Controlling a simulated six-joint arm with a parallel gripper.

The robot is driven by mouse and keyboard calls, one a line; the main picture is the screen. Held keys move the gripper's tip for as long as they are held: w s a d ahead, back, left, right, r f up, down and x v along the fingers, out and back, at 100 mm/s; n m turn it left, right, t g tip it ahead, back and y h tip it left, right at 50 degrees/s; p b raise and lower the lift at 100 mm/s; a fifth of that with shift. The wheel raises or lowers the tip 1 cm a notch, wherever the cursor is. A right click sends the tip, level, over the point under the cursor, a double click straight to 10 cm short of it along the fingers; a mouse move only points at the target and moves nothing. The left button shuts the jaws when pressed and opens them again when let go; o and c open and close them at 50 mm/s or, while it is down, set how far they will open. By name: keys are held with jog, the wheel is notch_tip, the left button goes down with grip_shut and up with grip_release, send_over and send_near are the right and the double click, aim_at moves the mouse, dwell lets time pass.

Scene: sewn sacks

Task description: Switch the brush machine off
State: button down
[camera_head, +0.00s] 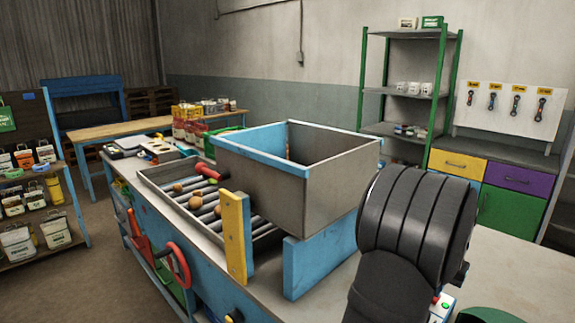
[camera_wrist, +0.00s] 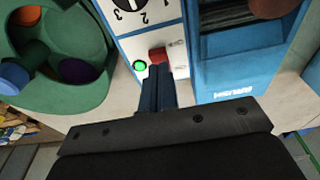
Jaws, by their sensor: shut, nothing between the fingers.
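The brush machine's white control panel (camera_wrist: 126,45) shows in the wrist view, with a numbered dial (camera_wrist: 128,3) at its top. A lit green lamp (camera_wrist: 140,65) sits beside a red switch (camera_wrist: 158,54). My gripper (camera_wrist: 159,72) is shut and empty, its fingertips right at the near side of the red switch. I cannot tell whether they touch it. The fingers hide part of the panel below the switch. In the head view, only a small part of the panel (camera_head: 441,306) shows beside my dark arm, and my fingers are hidden.
A blue machine housing (camera_wrist: 238,75) stands right of the panel, and a green round holder (camera_wrist: 60,50) with coloured pegs stands left. In the head view, a grey bin (camera_head: 310,200) with blue edges and a roller tray (camera_head: 190,190) occupy the bench to the left.

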jog(key=shift+f, duration=0.75)
jog(key=shift+r, duration=3.55)
jog(key=shift+f, duration=3.5)
jog(key=shift+r, duration=0.1)
